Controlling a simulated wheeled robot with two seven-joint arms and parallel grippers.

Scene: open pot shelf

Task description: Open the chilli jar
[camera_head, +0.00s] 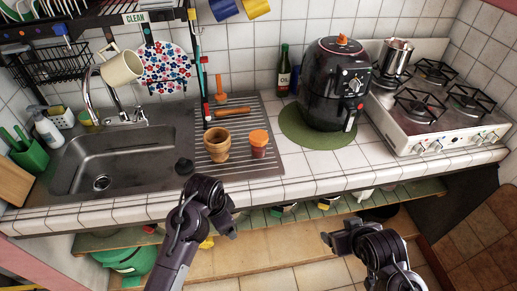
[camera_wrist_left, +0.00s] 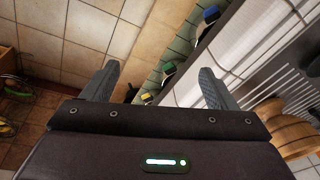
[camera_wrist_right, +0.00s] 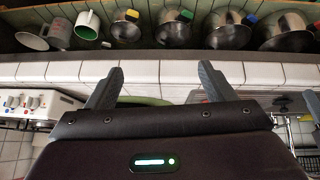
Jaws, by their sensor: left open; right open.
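The chilli jar is likely the small jar with an orange lid (camera_head: 258,143), with dark red contents. It stands upright on the ribbed drainboard right of the sink, lid on. My left gripper (camera_head: 236,226) is open and empty, in front of the counter edge and nearer to me than the jar. In the left wrist view its fingers (camera_wrist_left: 158,78) are apart with nothing between them. My right gripper (camera_head: 337,231) is open and empty, in front of the counter to the right. Its fingers (camera_wrist_right: 158,76) are apart in the right wrist view.
A wooden mortar (camera_head: 217,146) stands just left of the jar. A rolling pin (camera_head: 232,112) lies behind. A black air fryer (camera_head: 335,84) stands on a green mat (camera_head: 293,127) to the right. The sink (camera_head: 108,162) is left. A shelf with pots (camera_wrist_right: 174,30) runs below the counter.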

